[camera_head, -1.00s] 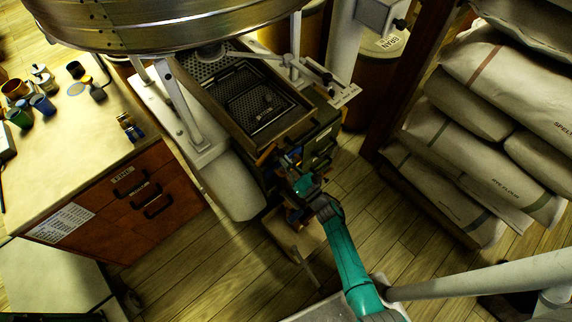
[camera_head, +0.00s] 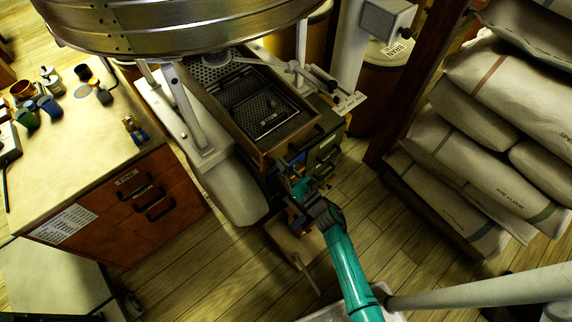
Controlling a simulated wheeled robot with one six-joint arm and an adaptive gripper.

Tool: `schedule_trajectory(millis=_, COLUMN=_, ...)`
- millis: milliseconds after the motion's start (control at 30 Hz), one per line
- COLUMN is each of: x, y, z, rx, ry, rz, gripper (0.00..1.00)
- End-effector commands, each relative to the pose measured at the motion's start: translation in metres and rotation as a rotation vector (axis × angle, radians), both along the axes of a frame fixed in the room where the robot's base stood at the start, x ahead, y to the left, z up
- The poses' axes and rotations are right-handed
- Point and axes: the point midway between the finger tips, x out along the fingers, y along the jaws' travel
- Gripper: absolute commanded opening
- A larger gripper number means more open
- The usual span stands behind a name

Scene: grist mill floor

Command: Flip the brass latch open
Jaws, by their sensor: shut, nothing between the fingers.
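My teal arm reaches up from the lower right to the front of the milling machine. My gripper (camera_head: 297,176) is at the machine's front face, below the sieve tray, and its fingers are small and dark against the machine. It is shut with nothing held. I cannot make out the brass latch; it may be hidden by my gripper or lost in the dark front of the machine. I cannot tell whether the gripper touches anything there.
The perforated sieve tray (camera_head: 262,108) lies on top of the machine. A wooden cabinet (camera_head: 140,195) with small containers on it stands at left. Stacked flour sacks (camera_head: 480,165) fill a rack at right. A bran bin (camera_head: 385,85) stands behind.

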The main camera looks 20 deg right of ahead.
Motion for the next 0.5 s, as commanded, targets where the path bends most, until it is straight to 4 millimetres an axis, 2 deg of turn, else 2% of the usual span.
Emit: schedule_trajectory(millis=500, x=-0.004, y=0.013, z=0.007, rx=0.001, ry=0.000, rz=0.001, gripper=0.00)
